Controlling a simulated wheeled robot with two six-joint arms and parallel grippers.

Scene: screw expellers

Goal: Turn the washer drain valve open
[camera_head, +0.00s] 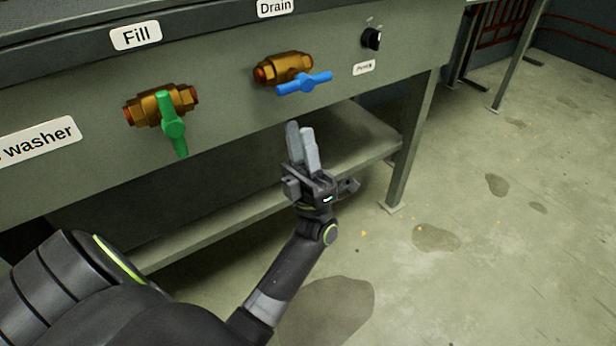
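The washer drain valve is a brass body (283,68) with a blue handle (304,83), under the label "Drain" (276,7). The blue handle lies nearly level, roughly along the panel, and reaches right of the body. My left gripper (301,133) is below the blue handle, apart from it, with its fingers pointing up. The two grey fingers show close together, one partly behind the other, so the gap between them is hard to judge. Nothing shows between them. My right gripper is not in view.
Left of it is the fill valve with a green handle (173,126) pointing down, under the label "Fill" (136,36). A black knob (371,39) sits to the right. A lower shelf (346,146) and a table leg (402,150) are behind my gripper. The floor at right is open.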

